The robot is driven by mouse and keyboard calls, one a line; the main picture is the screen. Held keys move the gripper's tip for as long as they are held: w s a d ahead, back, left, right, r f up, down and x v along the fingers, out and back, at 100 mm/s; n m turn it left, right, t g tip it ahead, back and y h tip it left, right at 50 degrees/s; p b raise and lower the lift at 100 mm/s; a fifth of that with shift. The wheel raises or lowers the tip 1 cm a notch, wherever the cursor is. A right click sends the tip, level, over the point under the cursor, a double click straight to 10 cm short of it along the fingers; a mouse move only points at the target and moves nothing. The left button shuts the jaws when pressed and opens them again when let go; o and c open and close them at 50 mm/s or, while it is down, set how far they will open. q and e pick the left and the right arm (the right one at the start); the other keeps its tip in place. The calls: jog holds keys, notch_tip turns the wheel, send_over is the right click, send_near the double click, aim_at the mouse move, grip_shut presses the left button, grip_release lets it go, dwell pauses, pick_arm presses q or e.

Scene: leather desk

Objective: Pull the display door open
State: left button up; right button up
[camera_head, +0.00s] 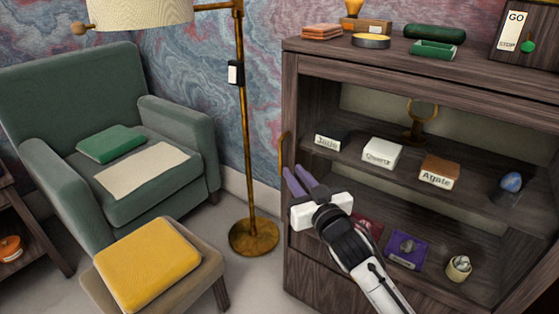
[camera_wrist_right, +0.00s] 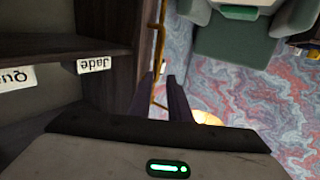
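The dark wood display cabinet (camera_head: 297,110) stands at the right of the head view. Its front looks see-through; I cannot make out a glass pane. A thin brass handle (camera_head: 283,150) is upright at its left front edge, and it also shows in the right wrist view (camera_wrist_right: 160,42). My right gripper (camera_head: 295,170) has its purple fingertips close to the handle's lower end. In the right wrist view the fingers (camera_wrist_right: 161,82) are apart, with the handle's lower part showing between them. I cannot tell whether they touch it. My left gripper is not in view.
Labelled stones, including Jade (camera_head: 331,140), Quartz (camera_head: 382,153) and Agate (camera_head: 439,172), sit on the shelves. A brass floor lamp (camera_head: 246,130), a green armchair (camera_head: 55,85) and a stool with a yellow cushion (camera_head: 150,262) stand left. Floor before the lamp is clear.

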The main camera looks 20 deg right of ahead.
aim_at(281, 149)
jog(key=w, duration=0.3)
jog(key=w+r+b, duration=0.1)
jog(key=w, duration=0.3)
jog(key=w+b, duration=0.1)
jog(key=w, duration=0.3)
jog(key=shift+w+a+r, duration=0.1)
jog(key=shift+a+r, duration=0.1)
jog(key=shift+a, duration=0.1)
jog(key=shift+c, duration=0.5)
grip_shut()
